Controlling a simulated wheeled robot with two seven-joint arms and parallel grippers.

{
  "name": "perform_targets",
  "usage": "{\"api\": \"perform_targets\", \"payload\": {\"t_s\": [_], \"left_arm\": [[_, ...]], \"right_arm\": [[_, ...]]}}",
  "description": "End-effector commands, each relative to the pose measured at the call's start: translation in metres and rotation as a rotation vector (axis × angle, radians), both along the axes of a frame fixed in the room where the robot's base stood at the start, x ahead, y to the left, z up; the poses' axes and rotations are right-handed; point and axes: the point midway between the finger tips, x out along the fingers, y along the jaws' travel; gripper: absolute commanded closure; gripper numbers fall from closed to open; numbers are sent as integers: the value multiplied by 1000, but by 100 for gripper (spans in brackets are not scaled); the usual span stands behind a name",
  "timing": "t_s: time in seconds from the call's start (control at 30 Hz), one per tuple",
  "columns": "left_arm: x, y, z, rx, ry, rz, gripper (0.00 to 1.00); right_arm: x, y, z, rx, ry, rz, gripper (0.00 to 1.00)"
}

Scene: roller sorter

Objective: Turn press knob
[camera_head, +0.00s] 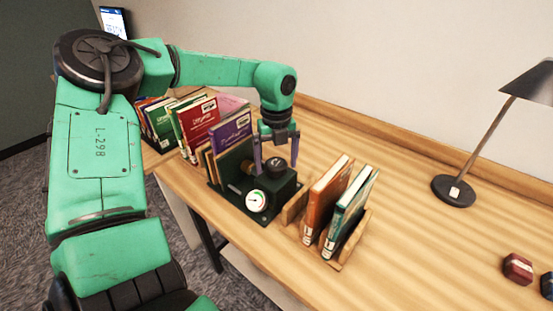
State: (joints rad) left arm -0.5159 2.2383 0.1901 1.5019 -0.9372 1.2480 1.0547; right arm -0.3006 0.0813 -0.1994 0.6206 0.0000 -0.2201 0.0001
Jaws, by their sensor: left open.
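The press (285,192) is a dark green block on the desk with a round white gauge (256,200) on its front. A dark round knob (277,167) sits on top of the press. My left gripper (276,165) points down over the press, open, with one finger on each side of the knob. I cannot tell whether the fingers touch it. Books, one with a purple cover (231,135), stand just left of the press. My right gripper is out of view.
An orange book (326,197) and a teal book (349,211) stand in a wooden holder right of the press. More books, one red (200,124), stand further left. A black lamp (453,190) is at the right. The desk between lamp and holder is clear.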

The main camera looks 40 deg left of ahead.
Motion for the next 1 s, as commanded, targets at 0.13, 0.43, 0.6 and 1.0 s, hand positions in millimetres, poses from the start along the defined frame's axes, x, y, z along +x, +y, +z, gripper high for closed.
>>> {"api": "perform_targets", "payload": {"t_s": [0.13,0.43,0.6,1.0], "left_arm": [[0,0,-1,0,0,0,0],[0,0,-1,0,0,1,84],[0,0,-1,0,0,-5,84],[0,0,-3,0,-2,-160,84]], "right_arm": [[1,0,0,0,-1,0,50],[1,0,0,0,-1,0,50],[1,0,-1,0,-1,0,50],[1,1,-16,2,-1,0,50]]}}
